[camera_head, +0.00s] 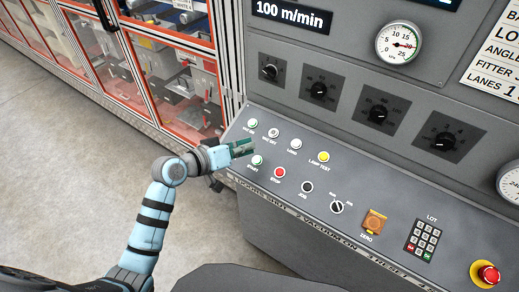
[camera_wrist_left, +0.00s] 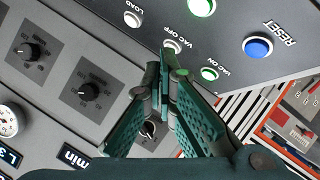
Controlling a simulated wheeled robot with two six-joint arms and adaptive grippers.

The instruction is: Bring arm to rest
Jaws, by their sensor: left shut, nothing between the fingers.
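My left arm comes in from the lower left in the head view. Its gripper (camera_head: 250,147) is shut and empty, over the left end of the sloping grey control panel (camera_head: 400,217). The fingers lie close to the white START button (camera_head: 257,160); I cannot tell whether they touch the panel. In the left wrist view the green fingers (camera_wrist_left: 166,65) meet at the tips, near the VAC OFF button (camera_wrist_left: 172,47) and the VAC ON button (camera_wrist_left: 210,73). A blue RESET button (camera_wrist_left: 258,47) also shows there. My right gripper is not in view.
The panel carries a red STOP button (camera_head: 280,172), a ZERO button (camera_head: 375,222), a keypad (camera_head: 427,236) and a red emergency stop (camera_head: 488,273). Dark knobs (camera_head: 319,90) and a gauge (camera_head: 398,43) are on the upright face. Open floor (camera_head: 70,160) lies left.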

